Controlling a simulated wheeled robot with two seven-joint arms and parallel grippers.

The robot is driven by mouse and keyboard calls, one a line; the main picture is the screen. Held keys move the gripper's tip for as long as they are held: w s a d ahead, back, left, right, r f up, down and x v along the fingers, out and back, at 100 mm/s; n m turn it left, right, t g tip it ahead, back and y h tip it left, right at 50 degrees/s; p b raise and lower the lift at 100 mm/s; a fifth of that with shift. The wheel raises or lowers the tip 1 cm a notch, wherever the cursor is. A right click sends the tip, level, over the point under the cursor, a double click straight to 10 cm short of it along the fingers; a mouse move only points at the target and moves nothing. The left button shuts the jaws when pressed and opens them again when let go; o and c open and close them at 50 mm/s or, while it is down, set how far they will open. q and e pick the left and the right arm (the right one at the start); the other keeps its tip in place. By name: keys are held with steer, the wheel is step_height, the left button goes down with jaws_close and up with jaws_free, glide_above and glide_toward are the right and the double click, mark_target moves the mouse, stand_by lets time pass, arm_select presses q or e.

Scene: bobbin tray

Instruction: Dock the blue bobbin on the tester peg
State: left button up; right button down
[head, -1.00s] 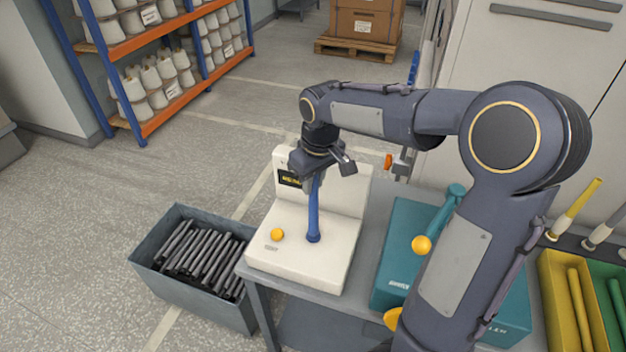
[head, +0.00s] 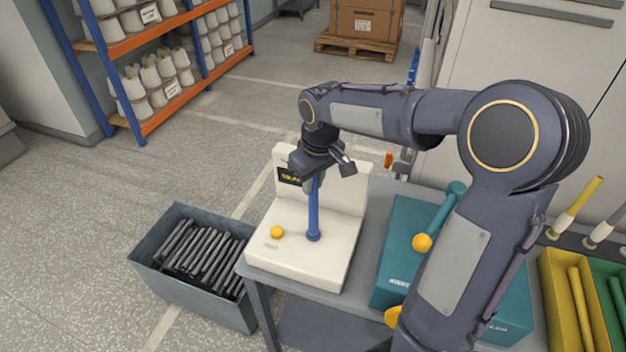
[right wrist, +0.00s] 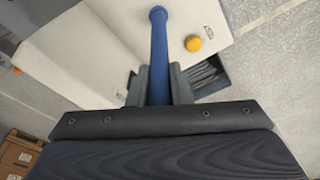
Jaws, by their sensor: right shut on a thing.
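The blue bobbin (head: 314,212) stands upright on the base of the white tester (head: 287,258). Its lower end is at the tester's surface, and any peg under it is hidden. My right gripper (head: 312,182) is shut on the upper part of the blue bobbin. In the right wrist view the blue bobbin (right wrist: 158,50) runs between the two fingers of my right gripper (right wrist: 158,84), its far end at the white surface. The tester's small display (head: 289,176) is lit with yellow characters, too small to read. My left gripper is not in view.
An orange-yellow button (head: 277,232) sits on the tester left of the bobbin. A teal box (head: 395,255) stands to the right on the grey table (head: 372,215). A grey bin (head: 165,272) of dark rods stands left. Yellow and green trays (head: 552,290) lie far right.

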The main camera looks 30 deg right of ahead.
steer(key=shift+f, duration=0.15)
steer(key=c, duration=1.6)
jaws_free()
step_height(320, 180, up, 11)
steer(key=s+p, duration=0.1)
steer(key=p, duration=0.7)
steer(key=shift+s+d, duration=0.15)
steer(key=shift+s, duration=0.15)
steer(key=shift+s, duration=0.1)
steer(key=s+a+f+m+t+y+b, duration=0.1)
steer(key=s+a+f+m+t+b, duration=0.1)
steer(key=s, duration=0.8)
steer(key=s+a+f+m+t+y+b, duration=0.1)
steer(key=s+a, duration=0.4)
steer(key=s, duration=0.5)
step_height(320, 180, down, 2)
steer(key=shift+s+a+f+m+t+y+b, duration=0.15)
steer(key=shift+a+m+t+y+b, duration=0.2)
steer(key=shift+y, duration=0.35)
